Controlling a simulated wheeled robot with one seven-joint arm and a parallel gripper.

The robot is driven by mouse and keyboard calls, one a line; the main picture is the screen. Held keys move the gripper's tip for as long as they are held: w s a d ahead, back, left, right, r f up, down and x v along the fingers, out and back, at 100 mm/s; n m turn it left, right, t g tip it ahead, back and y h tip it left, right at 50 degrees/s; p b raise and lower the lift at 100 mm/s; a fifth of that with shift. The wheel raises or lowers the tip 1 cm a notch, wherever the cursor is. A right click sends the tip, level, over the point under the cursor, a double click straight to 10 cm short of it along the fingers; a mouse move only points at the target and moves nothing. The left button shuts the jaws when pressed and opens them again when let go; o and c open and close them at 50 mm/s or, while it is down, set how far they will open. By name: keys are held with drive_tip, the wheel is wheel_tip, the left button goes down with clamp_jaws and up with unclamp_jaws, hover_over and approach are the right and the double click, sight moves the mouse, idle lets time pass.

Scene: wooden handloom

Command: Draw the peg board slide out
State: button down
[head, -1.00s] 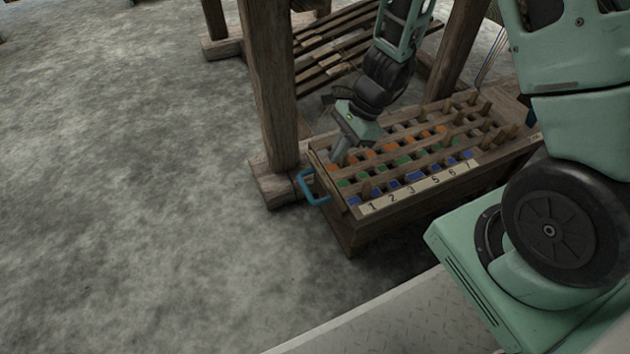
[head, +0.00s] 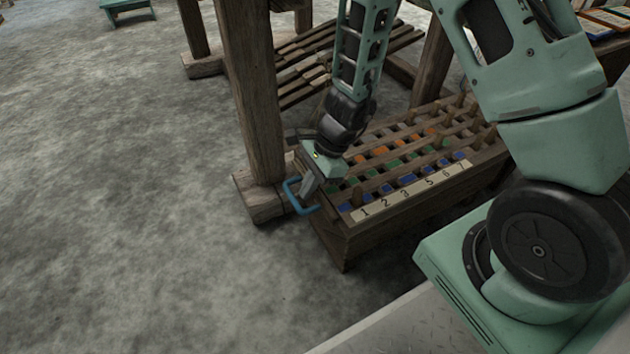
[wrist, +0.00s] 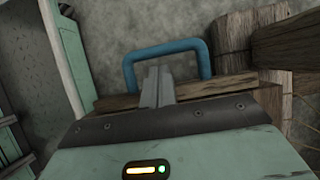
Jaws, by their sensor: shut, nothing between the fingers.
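The peg board (head: 400,165) is a wooden box top with rows of orange, green and blue squares, wooden pegs and a number strip (head: 412,190). A blue U-shaped handle (head: 293,200) sticks out from its left end. My gripper (head: 306,194) points down at that end, right by the handle. In the wrist view the shut fingers (wrist: 157,88) appear in front of the handle (wrist: 166,49), between its two legs as seen from there. I cannot tell whether they touch it. Nothing shows between the fingers.
A thick loom post (head: 252,90) on a wooden foot (head: 262,203) stands just left of the handle. Slatted treadles (head: 310,62) lie behind. The grey floor (head: 120,200) at the left is open. A small green bench (head: 127,8) is far back.

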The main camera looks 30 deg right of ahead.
drive_tip(key=shift+a+f, duration=0.2)
drive_tip(key=shift+f, duration=0.15)
drive_tip(key=a, duration=0.6)
drive_tip(key=shift+w+a, duration=0.3)
drive_tip(key=shift+r, duration=0.1)
drive_tip(key=p+v, duration=0.8)
drive_tip(key=shift+d+r+p, duration=0.15)
drive_tip(key=shift+r+p, duration=0.15)
drive_tip(key=shift+p, duration=0.1)
drive_tip(key=shift+d+r+p, duration=0.45)
drive_tip(key=shift+r+p, duration=0.05)
drive_tip(key=shift+p, duration=0.05)
